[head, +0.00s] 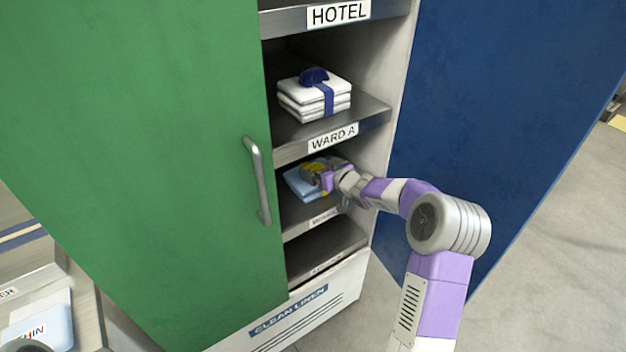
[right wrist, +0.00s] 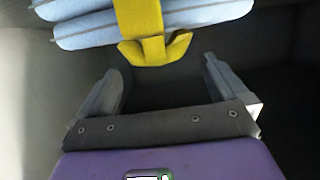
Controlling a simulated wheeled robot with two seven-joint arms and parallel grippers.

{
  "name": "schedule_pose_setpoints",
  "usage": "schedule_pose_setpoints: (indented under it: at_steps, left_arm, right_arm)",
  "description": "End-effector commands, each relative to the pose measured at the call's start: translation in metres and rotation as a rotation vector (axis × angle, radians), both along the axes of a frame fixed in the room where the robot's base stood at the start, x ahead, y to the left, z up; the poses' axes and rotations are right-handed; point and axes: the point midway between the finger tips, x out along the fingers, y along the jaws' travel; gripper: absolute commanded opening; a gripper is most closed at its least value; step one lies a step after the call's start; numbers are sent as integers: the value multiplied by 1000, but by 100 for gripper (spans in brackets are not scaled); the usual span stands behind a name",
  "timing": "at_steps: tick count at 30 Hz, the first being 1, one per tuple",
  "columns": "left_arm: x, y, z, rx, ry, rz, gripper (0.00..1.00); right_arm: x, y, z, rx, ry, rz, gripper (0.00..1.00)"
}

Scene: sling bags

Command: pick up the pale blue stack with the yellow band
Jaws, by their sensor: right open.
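The pale blue stack (head: 303,184) with the yellow band sits on the shelf below the WARD A label, partly hidden behind my right gripper. In the right wrist view the pale blue stack (right wrist: 210,14) shows at the top, with the yellow band (right wrist: 152,22) running down its front to a yellow flared tab. My right gripper (head: 318,177) reaches into that shelf at the stack. In the right wrist view the right gripper (right wrist: 160,75) is open and empty, its fingers spread to either side below the tab. My left gripper is not in view.
A white stack with a dark blue band (head: 315,95) sits on the shelf above. The green door (head: 140,130) covers the cabinet's left side; the blue door (head: 490,110) stands open at right. The lowest visible shelf (head: 325,250) looks empty.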

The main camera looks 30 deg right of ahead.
Motion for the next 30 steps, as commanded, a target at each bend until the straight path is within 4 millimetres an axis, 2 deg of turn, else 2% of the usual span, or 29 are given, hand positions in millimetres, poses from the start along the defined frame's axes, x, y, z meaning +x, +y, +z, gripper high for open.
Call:
schedule_pose_setpoints:
  at_steps: [3,7,17,30]
  left_arm:
    - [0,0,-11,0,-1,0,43]
    - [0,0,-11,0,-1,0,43]
    - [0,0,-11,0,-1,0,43]
    - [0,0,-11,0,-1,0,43]
  right_arm:
    - [17,0,-13,0,-1,1,100]
    - [30,1,-14,-1,0,1,100]
    - [35,1,-14,1,0,0,98]
    - [34,1,-15,0,1,0,31]
